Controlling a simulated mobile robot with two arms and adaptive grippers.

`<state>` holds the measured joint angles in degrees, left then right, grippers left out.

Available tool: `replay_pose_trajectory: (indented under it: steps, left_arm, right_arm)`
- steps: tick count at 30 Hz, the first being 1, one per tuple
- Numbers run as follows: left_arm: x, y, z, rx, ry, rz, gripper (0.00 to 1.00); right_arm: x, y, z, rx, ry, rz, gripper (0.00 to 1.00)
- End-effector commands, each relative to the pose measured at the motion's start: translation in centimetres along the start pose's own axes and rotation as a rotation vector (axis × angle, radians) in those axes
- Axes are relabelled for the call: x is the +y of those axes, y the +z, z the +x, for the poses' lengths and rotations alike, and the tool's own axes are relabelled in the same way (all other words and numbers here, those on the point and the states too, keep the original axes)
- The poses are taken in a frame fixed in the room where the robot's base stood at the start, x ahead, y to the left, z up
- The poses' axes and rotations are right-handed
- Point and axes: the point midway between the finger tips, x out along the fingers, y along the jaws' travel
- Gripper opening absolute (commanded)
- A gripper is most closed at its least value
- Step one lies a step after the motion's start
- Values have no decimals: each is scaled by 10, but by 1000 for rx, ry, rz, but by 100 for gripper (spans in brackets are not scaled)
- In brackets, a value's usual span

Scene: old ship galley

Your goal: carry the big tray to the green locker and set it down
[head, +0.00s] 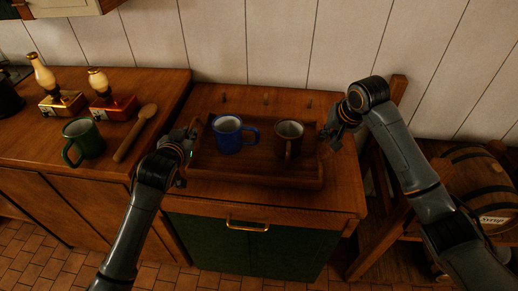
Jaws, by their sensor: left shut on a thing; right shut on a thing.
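The big tray (255,180) is brown wood with raised sides. It is level and over the wooden top of the green locker (220,245); I cannot tell whether it touches that top. A blue mug (228,138) and a dark brown mug (288,140) stand upright in it. My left gripper (188,145) is shut on the tray's left side. My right gripper (328,137) is shut on its right side. The fingertips are small and partly hidden. The locker has a green front and a brass handle (247,226).
A barrel (480,185) lies in a wooden rack at right.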

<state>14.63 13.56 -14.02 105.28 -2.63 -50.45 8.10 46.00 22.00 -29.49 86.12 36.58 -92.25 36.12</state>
Motion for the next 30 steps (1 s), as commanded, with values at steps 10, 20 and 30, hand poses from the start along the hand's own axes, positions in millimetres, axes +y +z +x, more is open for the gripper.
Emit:
replay_pose_trajectory:
  steps: [10,20,30]
  left_arm:
    - [-1,1,0,-1,-2,2,34]
    - [0,1,-24,0,0,2,34]
    - [0,2,-92,-1,-1,2,34]
  right_arm:
    - [2,-1,0,2,3,2,32]
    - [0,0,0,0,1,1,32]
    - [0,0,0,0,0,0,32]
